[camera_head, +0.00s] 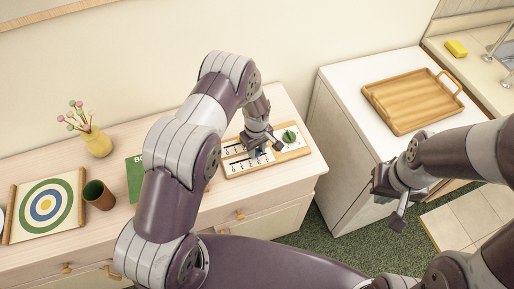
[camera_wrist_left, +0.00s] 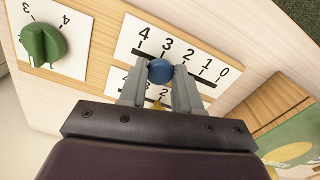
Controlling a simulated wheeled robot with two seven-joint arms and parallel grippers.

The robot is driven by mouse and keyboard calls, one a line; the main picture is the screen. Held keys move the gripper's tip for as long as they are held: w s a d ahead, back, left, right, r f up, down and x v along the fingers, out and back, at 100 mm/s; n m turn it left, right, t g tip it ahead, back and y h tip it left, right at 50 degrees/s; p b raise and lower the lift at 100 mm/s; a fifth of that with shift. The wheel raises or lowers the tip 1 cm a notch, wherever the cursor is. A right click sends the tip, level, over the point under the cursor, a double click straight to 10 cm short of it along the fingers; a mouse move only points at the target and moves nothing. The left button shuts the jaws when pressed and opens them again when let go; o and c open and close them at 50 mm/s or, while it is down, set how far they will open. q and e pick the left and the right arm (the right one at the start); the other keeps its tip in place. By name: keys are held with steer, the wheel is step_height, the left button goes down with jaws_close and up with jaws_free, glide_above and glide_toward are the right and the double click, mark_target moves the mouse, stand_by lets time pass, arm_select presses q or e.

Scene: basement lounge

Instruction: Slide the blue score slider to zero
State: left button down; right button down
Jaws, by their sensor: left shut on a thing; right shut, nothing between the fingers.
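The blue score slider (camera_wrist_left: 160,71) is a round knob on a black track beside a white scale (camera_wrist_left: 187,47) reading 4, 3, 2, 1, 0. It sits toward the high-number end, near 3; the exact mark is hidden. My left gripper (camera_wrist_left: 159,82) is shut on the knob, one finger on each side. In the head view my left gripper (camera_head: 262,149) is down over the wooden score board (camera_head: 238,171) and mostly hides the slider. My right gripper (camera_head: 398,218) is shut and empty, hanging over the floor right of the cabinet.
A yellow slider (camera_wrist_left: 159,105) on a second scale is partly hidden behind the fingers. A green dial (camera_wrist_left: 43,42) is on the same board. A green box (camera_head: 134,177), brown cup (camera_head: 98,195) and target board (camera_head: 45,206) stand left. A wooden tray (camera_head: 412,101) lies on the white counter.

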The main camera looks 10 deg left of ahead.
arm_select(q)
steer(key=s+a, duration=0.1)
steer(key=a, duration=0.1)
steer(key=s+a, duration=0.2)
steer(key=a, duration=0.1)
steer(key=s+a+p, duration=0.1)
steer(key=s+a, duration=0.1)
steer(key=shift+a+r, duration=0.1)
steer(key=shift+a, duration=0.2)
steer(key=shift+d, duration=0.15)
steer(key=c, duration=0.8)
jaws_free()
steer(key=shift+s, duration=0.1)
steer(key=shift+s+a, duration=0.15)
steer(key=shift+a, duration=0.05)
steer(key=shift+r, duration=0.2)
step_height(320, 180, up, 12)
steer(key=b, duration=0.2)
steer(key=shift+r+b, duration=0.2)
steer(key=shift+b, duration=0.2)
